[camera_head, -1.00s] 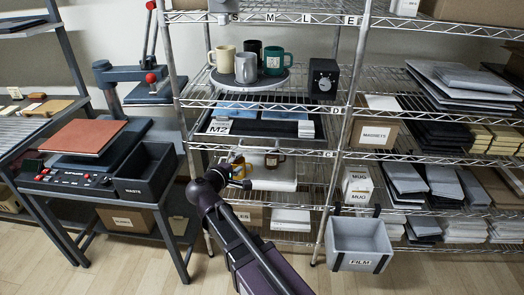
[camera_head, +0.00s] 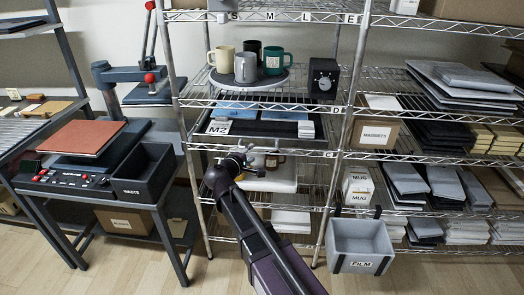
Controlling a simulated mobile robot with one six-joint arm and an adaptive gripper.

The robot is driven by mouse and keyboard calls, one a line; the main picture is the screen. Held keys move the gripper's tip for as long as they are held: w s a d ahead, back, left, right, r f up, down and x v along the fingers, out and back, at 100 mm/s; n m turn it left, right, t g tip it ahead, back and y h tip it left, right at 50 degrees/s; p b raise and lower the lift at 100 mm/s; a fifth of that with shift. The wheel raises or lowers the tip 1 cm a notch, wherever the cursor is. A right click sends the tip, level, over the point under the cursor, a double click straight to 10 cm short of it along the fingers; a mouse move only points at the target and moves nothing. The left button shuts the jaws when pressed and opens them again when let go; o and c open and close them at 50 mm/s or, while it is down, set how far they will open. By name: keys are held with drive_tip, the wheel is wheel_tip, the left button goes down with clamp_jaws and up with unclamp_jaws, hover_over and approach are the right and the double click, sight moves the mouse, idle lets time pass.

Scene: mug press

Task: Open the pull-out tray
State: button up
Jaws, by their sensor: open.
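A dark, flat tray-like unit (camera_head: 262,129) labelled M2 sits on the wire shelf rack below the mugs. I take it to be the pull-out tray; it appears pushed in, and no handle can be made out. Blue sheets (camera_head: 240,109) and a small white stack (camera_head: 306,129) show at it. My gripper (camera_head: 246,151) is open and empty, just below and in front of the tray's front edge. No contact with the tray can be made out. My arm and gripper hide part of the shelf below.
Several mugs (camera_head: 274,61) stand on a round stand above, beside a black dial box (camera_head: 322,78). A grey FILM bin (camera_head: 360,240) hangs at lower right. A press table stands left.

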sight(258, 148)
drive_tip(key=shift+b+x, duration=0.45)
drive_tip(key=shift+x, duration=2.4)
